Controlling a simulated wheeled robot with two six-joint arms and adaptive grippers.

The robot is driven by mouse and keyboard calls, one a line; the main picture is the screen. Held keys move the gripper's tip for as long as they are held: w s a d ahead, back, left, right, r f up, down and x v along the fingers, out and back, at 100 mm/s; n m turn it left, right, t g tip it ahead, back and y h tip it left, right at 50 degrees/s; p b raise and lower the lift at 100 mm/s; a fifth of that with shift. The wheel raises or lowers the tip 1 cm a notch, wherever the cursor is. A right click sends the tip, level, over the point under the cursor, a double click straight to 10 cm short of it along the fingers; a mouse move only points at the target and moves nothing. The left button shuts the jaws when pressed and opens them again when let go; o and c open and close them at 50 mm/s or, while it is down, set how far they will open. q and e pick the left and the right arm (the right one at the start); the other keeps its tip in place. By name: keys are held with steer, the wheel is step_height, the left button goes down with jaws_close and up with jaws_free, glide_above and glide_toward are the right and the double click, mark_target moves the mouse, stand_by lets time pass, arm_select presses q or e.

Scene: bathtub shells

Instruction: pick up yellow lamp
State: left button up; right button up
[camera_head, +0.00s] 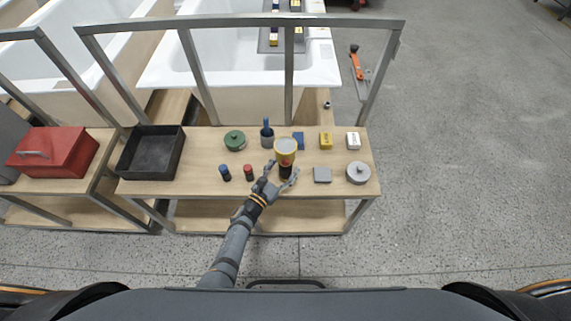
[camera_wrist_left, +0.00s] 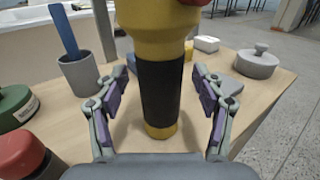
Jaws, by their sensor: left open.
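The yellow lamp (camera_head: 285,146) stands upright on the wooden table, with a round pale top, a yellow head and a black grip. In the left wrist view its black grip (camera_wrist_left: 159,92) and yellow foot fill the middle, and its top is cut off. My left gripper (camera_head: 283,174) is open at the lamp's near side. In the left wrist view its fingers (camera_wrist_left: 160,110) stand on either side of the black grip, with a gap on both sides. My right gripper is not in view.
Close by are a grey cup with a blue handle (camera_head: 267,135), a red-topped item (camera_head: 248,171), a green round item (camera_head: 235,140), a grey block (camera_head: 322,174) and a grey lidded pot (camera_head: 358,173). A black tray (camera_head: 127,160) and red toolbox (camera_head: 80,150) stand left. A metal frame (camera_head: 240,21) rises behind.

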arm_select(q)
steer(key=shift+w+d, duration=0.2)
steer(key=shift+w, duration=0.1)
steer(key=shift+s, duration=0.1)
steer(key=shift+c, duration=0.8)
steer(key=c, duration=1.2)
steer(key=shift+c, duration=0.2)
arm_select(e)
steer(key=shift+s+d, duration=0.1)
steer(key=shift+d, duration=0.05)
